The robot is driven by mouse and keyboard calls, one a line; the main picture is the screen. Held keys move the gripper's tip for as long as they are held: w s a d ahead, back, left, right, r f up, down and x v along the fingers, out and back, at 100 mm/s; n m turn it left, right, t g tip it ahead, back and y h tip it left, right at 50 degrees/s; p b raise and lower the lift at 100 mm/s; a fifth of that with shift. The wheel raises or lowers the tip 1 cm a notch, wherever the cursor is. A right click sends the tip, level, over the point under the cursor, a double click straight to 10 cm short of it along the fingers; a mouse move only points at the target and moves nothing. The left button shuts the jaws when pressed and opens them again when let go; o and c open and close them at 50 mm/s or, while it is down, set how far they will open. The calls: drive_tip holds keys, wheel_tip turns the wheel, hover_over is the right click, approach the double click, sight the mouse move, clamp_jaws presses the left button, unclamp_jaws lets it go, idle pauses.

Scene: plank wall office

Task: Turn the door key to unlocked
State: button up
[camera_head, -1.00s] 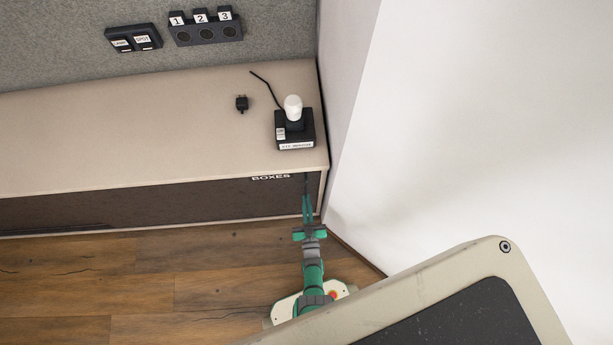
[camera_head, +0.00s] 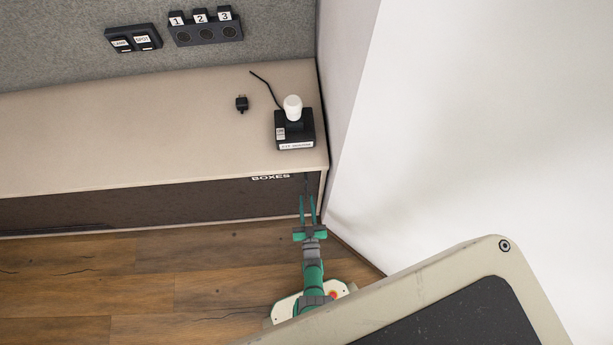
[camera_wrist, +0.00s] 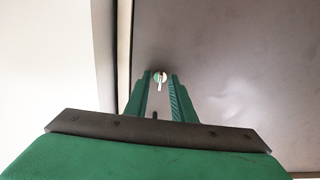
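A small pale key (camera_wrist: 159,82) sits in a round lock on the dark cabinet door (camera_wrist: 232,65) in the wrist view. The key's bow looks roughly upright in that picture. My gripper (camera_head: 307,198) has its two green fingers spread apart in front of the right end of the door (camera_head: 170,204). In the wrist view the fingertips lie on either side of the key, with a gap to each; I cannot tell how far they are from the door. The key is too small to make out in the head view.
The beige cabinet top (camera_head: 130,130) carries a black box (camera_head: 295,140) with a white bulb, and a small black plug (camera_head: 241,104). A white wall (camera_head: 480,130) stands close on the right. Wood floor (camera_head: 90,275) is free at the left.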

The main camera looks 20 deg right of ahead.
drive_tip(key=v, duration=1.1)
drive_tip(key=shift+w, duration=0.1)
idle(0.4)
drive_tip(key=s+a+r+n+y, duration=0.1)
drive_tip(key=s+a+r, duration=0.2)
drive_tip(key=r, duration=1.1)
drive_tip(key=s+a+r+n+g+y, duration=0.1)
drive_tip(key=s+a+r+y, duration=0.1)
drive_tip(key=r, duration=1.2)
drive_tip(key=s+a+r+n+g+y, duration=0.1)
drive_tip(key=s+a+r, duration=0.4)
drive_tip(key=r, duration=1)
drive_tip(key=shift+y, duration=0.5)
